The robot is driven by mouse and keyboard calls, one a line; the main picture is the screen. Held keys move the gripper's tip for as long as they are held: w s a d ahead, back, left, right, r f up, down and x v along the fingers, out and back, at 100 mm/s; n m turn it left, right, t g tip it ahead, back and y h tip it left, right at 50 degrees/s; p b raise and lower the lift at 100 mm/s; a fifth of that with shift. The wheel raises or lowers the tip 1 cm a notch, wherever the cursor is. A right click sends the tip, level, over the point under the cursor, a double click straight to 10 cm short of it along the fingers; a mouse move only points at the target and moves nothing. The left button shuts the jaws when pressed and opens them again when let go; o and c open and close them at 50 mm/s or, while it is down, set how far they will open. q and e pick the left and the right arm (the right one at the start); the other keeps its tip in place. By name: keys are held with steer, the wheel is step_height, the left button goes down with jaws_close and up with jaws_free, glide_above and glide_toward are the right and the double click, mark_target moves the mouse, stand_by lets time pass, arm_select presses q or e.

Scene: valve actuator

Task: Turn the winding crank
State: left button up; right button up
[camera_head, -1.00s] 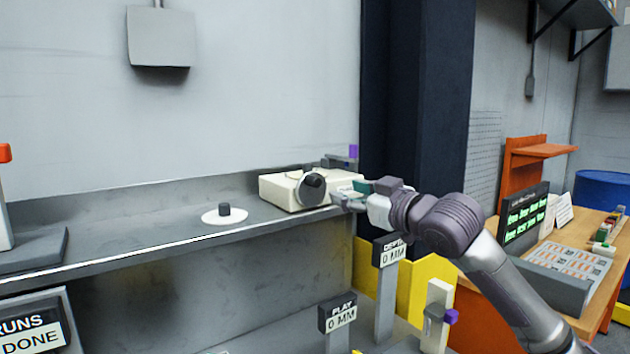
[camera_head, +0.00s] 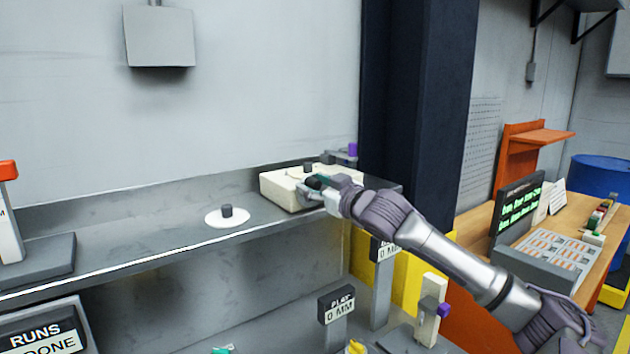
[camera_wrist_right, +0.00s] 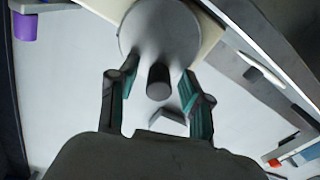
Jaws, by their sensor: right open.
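The winding crank shows in the right wrist view as a pale round disc (camera_wrist_right: 160,30) with a dark round knob (camera_wrist_right: 159,82) standing out from it. My right gripper (camera_wrist_right: 157,78) is open, its teal-padded fingers on either side of the knob, with gaps left. In the head view my right gripper (camera_head: 318,190) is at the front of the cream box (camera_head: 283,191) on the grey shelf and hides most of the crank. My left gripper is not in view.
A white disc with a dark peg (camera_head: 227,215) stands on the shelf (camera_head: 130,246) to the left of the box. A purple-tipped part (camera_head: 352,150) is behind the box.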

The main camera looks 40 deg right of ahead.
steer(key=shift+c, duration=0.5)
jaws_close()
steer(key=n, duration=0.3)
steer(key=shift+a+f+n, duration=0.3)
